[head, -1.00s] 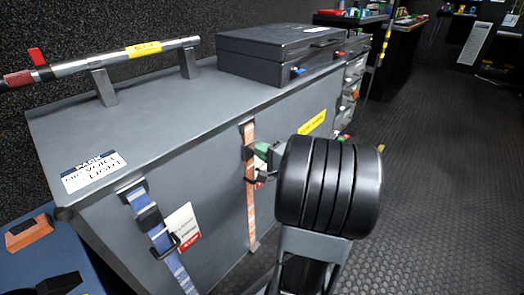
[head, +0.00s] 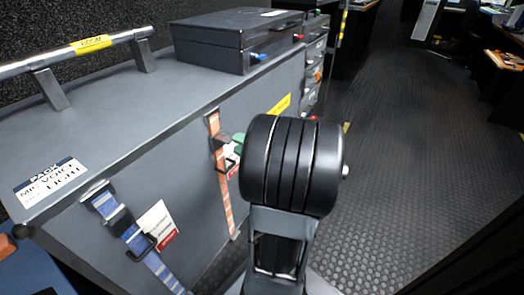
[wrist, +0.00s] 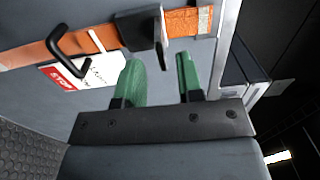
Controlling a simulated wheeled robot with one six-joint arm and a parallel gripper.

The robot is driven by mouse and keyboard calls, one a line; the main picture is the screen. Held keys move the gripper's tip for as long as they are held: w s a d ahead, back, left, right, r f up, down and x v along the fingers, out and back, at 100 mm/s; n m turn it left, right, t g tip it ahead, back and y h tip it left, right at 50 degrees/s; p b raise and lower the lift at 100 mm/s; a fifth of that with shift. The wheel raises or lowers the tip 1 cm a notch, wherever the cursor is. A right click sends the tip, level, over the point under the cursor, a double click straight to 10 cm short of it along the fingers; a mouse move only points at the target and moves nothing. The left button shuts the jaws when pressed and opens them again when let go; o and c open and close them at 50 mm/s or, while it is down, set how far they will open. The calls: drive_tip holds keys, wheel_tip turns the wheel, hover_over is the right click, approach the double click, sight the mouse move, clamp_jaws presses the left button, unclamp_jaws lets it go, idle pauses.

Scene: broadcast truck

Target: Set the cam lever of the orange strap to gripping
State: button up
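The orange strap (head: 225,192) runs down the front of the grey case in the head view. In the wrist view the orange strap (wrist: 182,22) crosses the top, with a black buckle block (wrist: 144,28) on it and a black bent bar (wrist: 70,42) to the left. I cannot tell the cam lever's setting. My gripper (wrist: 156,60) has two green fingers, apart and empty, pointing at the strap just below the buckle block. In the head view my own arm hides most of the gripper; a green finger (head: 239,141) shows beside the strap's black buckle (head: 221,140).
A blue strap (head: 133,236) with black fittings and a white-red tag (head: 158,226) hangs to the left. Another tag (wrist: 88,70) hangs by the orange strap. A black box (head: 215,42) sits on the grey case (head: 120,110). Open dark floor (head: 400,150) lies right.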

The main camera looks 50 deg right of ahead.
drive_tip(key=s+d+p, duration=0.1)
drive_tip(key=s+p, duration=0.1)
drive_tip(key=s, duration=0.7)
drive_tip(key=shift+s+d, duration=0.35)
drive_tip(key=w+a+r+n+g+y+p, duration=0.1)
drive_tip(key=a+r+n+g+y+p, duration=0.1)
drive_tip(key=a+r+n+g+p, duration=0.6)
drive_tip(key=w+a+r+n+g+y+p, duration=0.1)
drive_tip(key=w+a+r+g+y+p, duration=0.15)
drive_tip(key=a+r+g+p, duration=0.65)
drive_tip(key=a+r+n+t+h+p, duration=0.1)
drive_tip(key=a+r+n+h+p, duration=0.2)
drive_tip(key=r+p, duration=0.7)
drive_tip(key=a+r+n+t+h+p, duration=0.1)
drive_tip(key=a+r+n+h+p, duration=0.3)
drive_tip(key=r+p, duration=0.6)
drive_tip(key=shift+r+t+h+p, duration=0.2)
drive_tip(key=shift+t+h+p, duration=0.15)
drive_tip(key=shift+p, duration=0.65)
